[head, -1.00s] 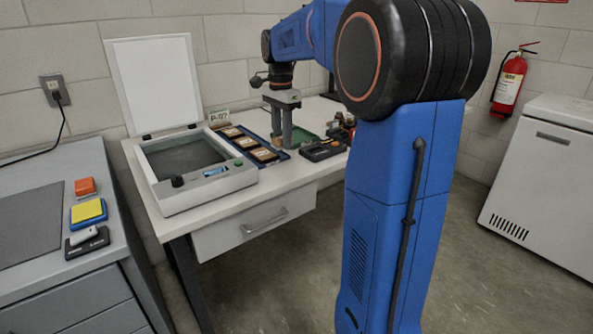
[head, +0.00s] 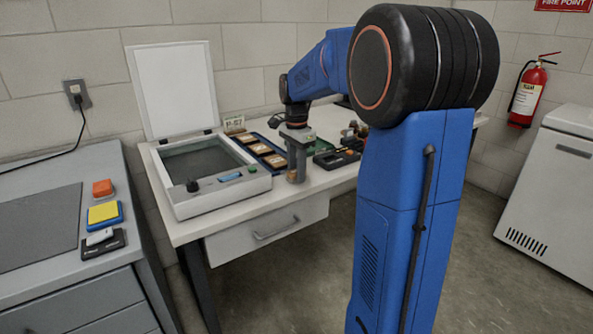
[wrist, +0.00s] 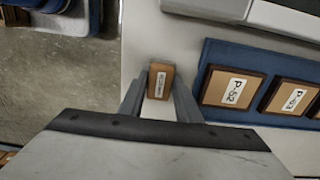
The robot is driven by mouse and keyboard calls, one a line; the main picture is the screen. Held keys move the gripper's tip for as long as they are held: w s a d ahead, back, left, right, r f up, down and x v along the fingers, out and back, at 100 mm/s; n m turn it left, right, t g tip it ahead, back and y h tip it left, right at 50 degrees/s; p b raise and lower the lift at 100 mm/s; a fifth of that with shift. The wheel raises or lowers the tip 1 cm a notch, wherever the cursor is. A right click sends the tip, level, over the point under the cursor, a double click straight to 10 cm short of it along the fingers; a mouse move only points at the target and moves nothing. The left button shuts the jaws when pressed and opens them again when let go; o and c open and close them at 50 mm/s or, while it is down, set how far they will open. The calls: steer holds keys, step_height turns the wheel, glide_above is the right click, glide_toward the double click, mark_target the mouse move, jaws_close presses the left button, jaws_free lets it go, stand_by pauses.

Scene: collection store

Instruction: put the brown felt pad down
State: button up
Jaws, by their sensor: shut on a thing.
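My gripper (head: 296,178) points down over the front part of the white table, just right of the light-box scanner. In the wrist view its fingers (wrist: 159,90) are shut on a small brown block-like piece, the brown felt pad (wrist: 160,69), which bears a white label with print too small to read. The pad is upright between the fingertips, close to the table's front edge. In the head view only a brownish bit of it shows between the fingers. I cannot tell whether it touches the table top.
A blue tray (wrist: 211,56) with several brown labelled blocks, including P-52 (wrist: 233,89) and P-53 (wrist: 291,97), lies beside the gripper. The open-lidded scanner (head: 215,193) is at left. A black device (head: 337,158) lies at right. Bare white table shows around the pad.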

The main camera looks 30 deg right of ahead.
steer(key=shift+f, duration=0.25)
steer(key=o, duration=1.1)
steer(key=shift+f, duration=0.1)
steer(key=shift+s, duration=0.1)
step_height(320, 180, up, 13)
